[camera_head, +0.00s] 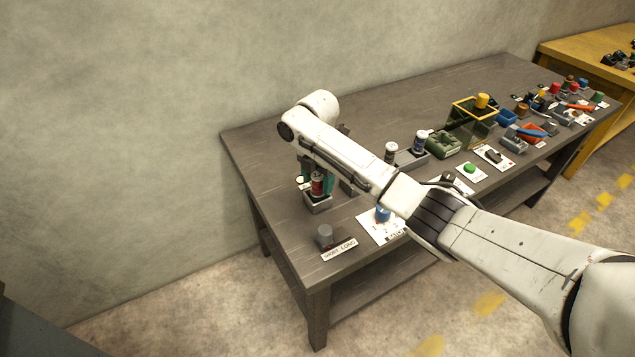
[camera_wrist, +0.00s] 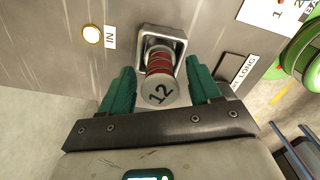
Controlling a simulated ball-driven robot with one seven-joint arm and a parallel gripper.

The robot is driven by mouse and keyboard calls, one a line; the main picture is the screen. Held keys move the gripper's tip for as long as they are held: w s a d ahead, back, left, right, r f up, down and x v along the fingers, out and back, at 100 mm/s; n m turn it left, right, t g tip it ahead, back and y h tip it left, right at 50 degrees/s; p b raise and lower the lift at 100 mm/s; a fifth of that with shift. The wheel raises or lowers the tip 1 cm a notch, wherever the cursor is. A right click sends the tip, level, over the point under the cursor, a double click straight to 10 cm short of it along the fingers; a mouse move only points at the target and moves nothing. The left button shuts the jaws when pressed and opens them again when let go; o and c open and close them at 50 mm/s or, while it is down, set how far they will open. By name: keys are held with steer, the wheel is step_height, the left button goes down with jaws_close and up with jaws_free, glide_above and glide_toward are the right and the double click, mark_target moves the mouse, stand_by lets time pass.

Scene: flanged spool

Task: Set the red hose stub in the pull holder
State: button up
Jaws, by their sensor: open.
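The red hose stub (camera_wrist: 158,64) stands in a grey square holder (camera_wrist: 178,45) in the wrist view, its ribbed red body below a grey end marked 12. In the head view the stub (camera_head: 317,184) and its holder (camera_head: 318,205) are near the table's left end. My gripper (camera_wrist: 161,85) is open, with one teal finger on each side of the stub and gaps between. I see no label reading "pull" on this holder.
A pale button (camera_wrist: 92,34) with an "IN" label is beside the holder. A grey knob (camera_head: 325,235) stands by a "SHORT LONG" label (camera_head: 340,249). A blue knob (camera_head: 382,214) sits on a white card to the right. Several other items crowd the table's right side.

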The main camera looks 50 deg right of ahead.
step_height(320, 180, up, 11)
steer(key=shift+r, duration=0.1)
stand_by(1.1)
steer(key=a+f+m+t+y, duration=0.1)
steer(key=a+f+m, duration=0.15)
steer(key=a, duration=0.45)
steer(key=a+f+m+t+y, duration=0.1)
steer(key=a+f, duration=0.2)
steer(key=a, duration=0.4)
steer(key=s+a+f+m+t+y, duration=0.1)
steer(key=s+a+f+m+t, duration=0.1)
steer(key=s+a+f+m, duration=0.55)
steer(key=s+d+f+m+g+h, duration=0.1)
steer(key=s+f+m, duration=0.1)
steer(key=s, duration=0.7)
steer(key=s+d+f+m+g+h, duration=0.1)
steer(key=s+f+m, duration=0.1)
steer(key=s, duration=0.7)
steer(key=s+d+f+m+g+h, duration=0.1)
steer(key=s+m, duration=0.3)
steer(key=s, duration=0.5)
steer(key=shift+s+d+f+m, duration=0.2)
steer(key=shift+d+f+m, duration=0.1)
steer(key=shift+d+f, duration=0.25)
